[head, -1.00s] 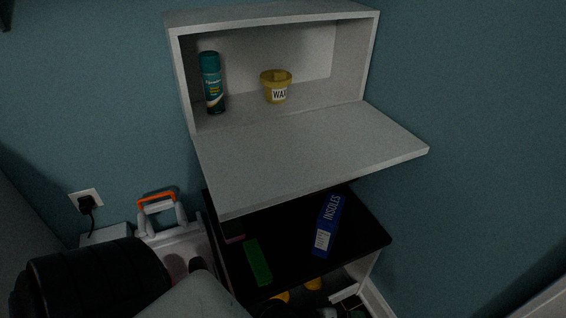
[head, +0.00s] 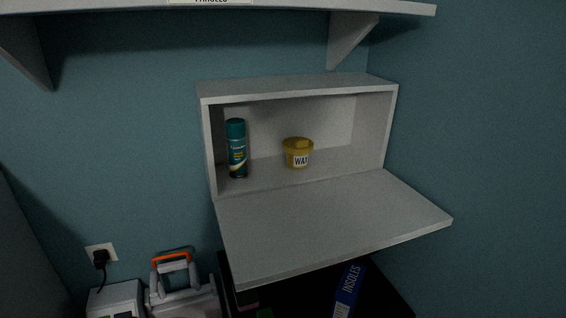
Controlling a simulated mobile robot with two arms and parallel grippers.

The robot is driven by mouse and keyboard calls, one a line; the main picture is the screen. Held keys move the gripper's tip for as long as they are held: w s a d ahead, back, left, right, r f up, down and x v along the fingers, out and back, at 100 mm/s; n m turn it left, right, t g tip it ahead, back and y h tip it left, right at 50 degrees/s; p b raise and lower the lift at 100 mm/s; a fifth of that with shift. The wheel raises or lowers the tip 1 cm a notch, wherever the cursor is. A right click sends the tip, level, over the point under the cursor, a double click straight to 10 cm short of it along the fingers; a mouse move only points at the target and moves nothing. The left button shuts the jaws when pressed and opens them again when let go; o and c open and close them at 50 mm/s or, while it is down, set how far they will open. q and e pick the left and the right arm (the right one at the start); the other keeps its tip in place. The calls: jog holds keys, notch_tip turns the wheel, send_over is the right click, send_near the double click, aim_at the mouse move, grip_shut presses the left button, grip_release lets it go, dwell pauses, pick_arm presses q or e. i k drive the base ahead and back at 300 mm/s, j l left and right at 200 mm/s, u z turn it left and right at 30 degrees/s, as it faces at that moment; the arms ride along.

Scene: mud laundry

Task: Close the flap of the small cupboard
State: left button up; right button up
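The small cupboard (head: 300,88) is a light grey box on the blue wall. Its flap (head: 330,225) is hinged at the bottom edge and hangs open, roughly level, jutting out toward me. Inside stand a teal spray can (head: 237,150) at the left and a yellow tub marked WAX (head: 298,153) near the middle. The flap's top is bare. Neither of my grippers shows in the head view.
A shelf (head: 300,7) on brackets runs above the cupboard. Below the flap is a black surface (head: 390,290) with a blue INSOLES box (head: 347,290). A grey case with an orange handle (head: 171,258) and a plugged socket (head: 101,255) are at the lower left.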

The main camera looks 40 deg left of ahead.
aim_at(274, 236)
jog(key=u, duration=1.3)
